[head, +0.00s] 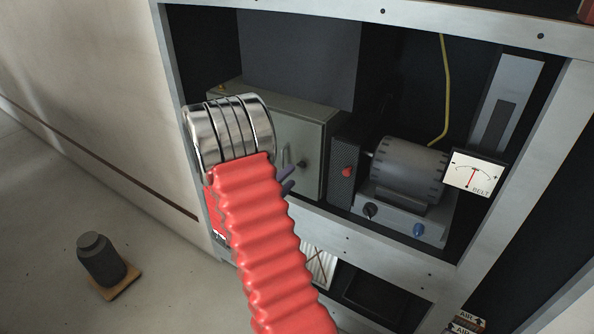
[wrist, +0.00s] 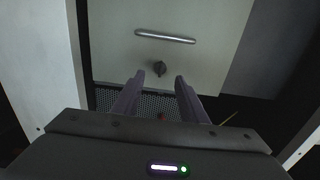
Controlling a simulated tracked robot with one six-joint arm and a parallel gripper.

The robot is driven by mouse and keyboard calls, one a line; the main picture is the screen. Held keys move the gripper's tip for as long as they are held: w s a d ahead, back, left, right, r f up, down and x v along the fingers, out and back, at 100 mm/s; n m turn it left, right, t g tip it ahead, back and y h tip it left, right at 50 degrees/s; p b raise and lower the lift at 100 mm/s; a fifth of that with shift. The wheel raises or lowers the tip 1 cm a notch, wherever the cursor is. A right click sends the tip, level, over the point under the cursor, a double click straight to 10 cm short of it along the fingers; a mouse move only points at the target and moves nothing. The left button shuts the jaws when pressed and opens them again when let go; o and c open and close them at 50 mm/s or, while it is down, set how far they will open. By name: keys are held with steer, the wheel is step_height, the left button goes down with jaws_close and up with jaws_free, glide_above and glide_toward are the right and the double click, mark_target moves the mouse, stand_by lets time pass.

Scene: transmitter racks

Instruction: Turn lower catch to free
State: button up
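A grey-green cabinet door (head: 312,150) carries a small dark catch (head: 301,164) near its right edge. The catch also shows in the wrist view (wrist: 159,68), with its pointed end near the fingertips. It is the only catch I can make out on this door. My gripper (wrist: 159,79) is open and empty, its two purple fingers pointing at the door on either side of the catch's line. I cannot tell how far the tips are from the door. In the head view my gripper (head: 288,180) is mostly hidden behind my red-sleeved arm.
A metal bar handle (wrist: 165,38) sits beside the catch on the door. Right of the box are a perforated panel with a red knob (head: 347,172), a grey motor (head: 408,170) and a belt gauge (head: 473,175). A dark weight (head: 101,262) stands on the floor at left.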

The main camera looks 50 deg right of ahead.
mark_target(300, 167)
steer(key=d, duration=0.6)
steer(key=shift+w, duration=0.3)
steer(key=shift+c, duration=0.5)
jaws_close()
